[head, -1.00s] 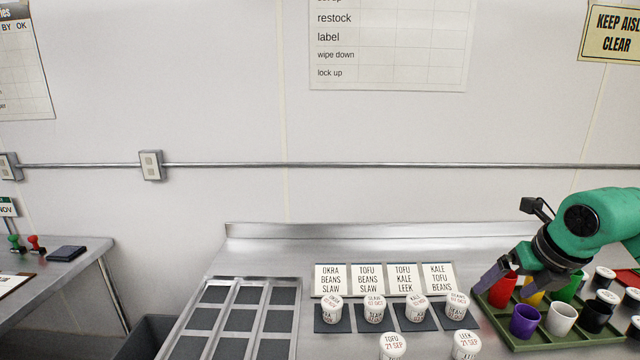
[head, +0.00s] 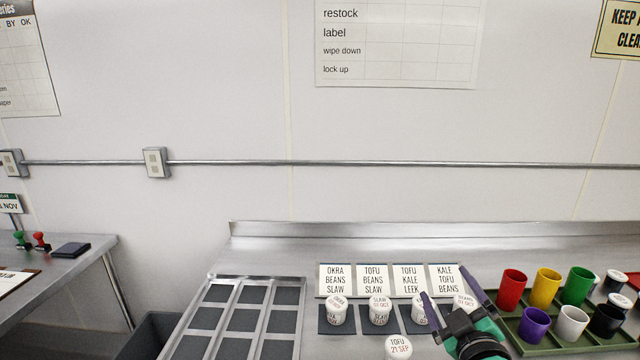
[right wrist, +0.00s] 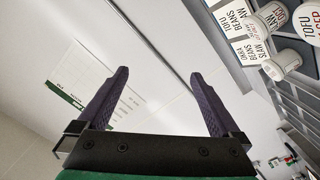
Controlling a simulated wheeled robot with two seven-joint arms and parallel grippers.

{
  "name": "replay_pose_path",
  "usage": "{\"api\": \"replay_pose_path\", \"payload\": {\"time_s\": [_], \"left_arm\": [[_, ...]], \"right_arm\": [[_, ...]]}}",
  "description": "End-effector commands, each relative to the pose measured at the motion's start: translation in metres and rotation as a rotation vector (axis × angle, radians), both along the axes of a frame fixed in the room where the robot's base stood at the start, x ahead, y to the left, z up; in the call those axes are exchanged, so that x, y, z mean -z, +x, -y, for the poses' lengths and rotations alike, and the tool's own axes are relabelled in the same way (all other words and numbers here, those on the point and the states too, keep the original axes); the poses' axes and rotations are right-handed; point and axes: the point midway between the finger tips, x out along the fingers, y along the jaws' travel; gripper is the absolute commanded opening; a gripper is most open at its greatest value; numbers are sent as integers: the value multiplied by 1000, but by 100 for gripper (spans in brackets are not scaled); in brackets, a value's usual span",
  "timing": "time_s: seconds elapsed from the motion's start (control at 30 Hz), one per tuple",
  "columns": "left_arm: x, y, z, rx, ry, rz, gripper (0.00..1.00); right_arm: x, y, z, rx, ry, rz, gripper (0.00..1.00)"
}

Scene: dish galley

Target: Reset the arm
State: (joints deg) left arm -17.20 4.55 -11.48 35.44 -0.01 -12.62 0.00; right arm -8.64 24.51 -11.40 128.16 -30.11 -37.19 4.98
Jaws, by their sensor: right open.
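My right gripper (head: 455,300) is at the lower right of the head view, in front of the row of label cards. Its two purple fingers are spread apart with nothing between them. In the right wrist view the fingers (right wrist: 157,100) are also open and empty, with the wall behind them. The gripper partly hides the right-hand white tubs (head: 464,301) and the dark pads there. My left gripper is not in view.
White lidded tubs (head: 337,311) stand on dark pads below the label cards (head: 372,281). A steel rack with dark compartments (head: 240,321) lies left. A green tray (head: 538,349) with coloured cups is right. A side counter (head: 50,268) stands far left.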

Motion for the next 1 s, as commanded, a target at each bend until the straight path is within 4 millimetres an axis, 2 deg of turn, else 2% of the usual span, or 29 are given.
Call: {"api": "replay_pose_path", "payload": {"time_s": [0.03, 0.1, 0.2, 0.3, 0.4, 0.57, 0.87, 0.97, 1.0], "left_arm": [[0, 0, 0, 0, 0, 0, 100], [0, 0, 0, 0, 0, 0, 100], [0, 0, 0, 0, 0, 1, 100], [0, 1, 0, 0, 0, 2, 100], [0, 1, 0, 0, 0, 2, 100], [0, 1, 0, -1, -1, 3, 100], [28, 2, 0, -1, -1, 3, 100], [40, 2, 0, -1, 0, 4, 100], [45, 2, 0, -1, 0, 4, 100]], "right_arm": [[41, -15, 12, 67, 102, -144, 100], [93, -39, 20, 142, 212, -334, 100], [148, -78, 22, 212, 326, -562, 100], [188, -117, 16, 256, 407, -753, 100], [217, -155, 6, 283, 471, -923, 100], [247, -216, -12, 304, 555, -1169, 100], [392, -210, -15, 319, 541, -1237, 100], [452, -217, -15, 322, 535, -1258, 100], [480, -223, -15, 325, 532, -1268, 100]]}}
